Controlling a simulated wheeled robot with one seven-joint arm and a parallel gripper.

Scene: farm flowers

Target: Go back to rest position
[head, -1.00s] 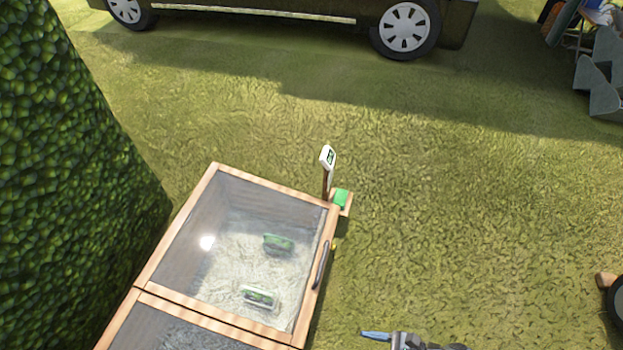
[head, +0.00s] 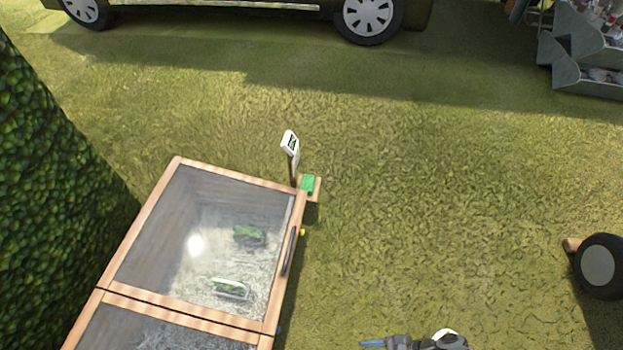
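My gripper (head: 374,344) shows at the bottom edge of the head view, right of the wooden cold frame (head: 140,216). Its fingers point left and look close together, but the view is too small to tell whether they are open or shut. It is apart from the cold frame, above the grass. I see nothing clearly held in it. The rest of my arm is mostly cut off by the lower edge.
The cold frame has a glazed lid, with two green-labelled items (head: 249,235) (head: 231,288) inside. A hedge (head: 60,200), vehicle (head: 369,18), wheel (head: 600,266) and grey bins (head: 590,55) surround open grass.

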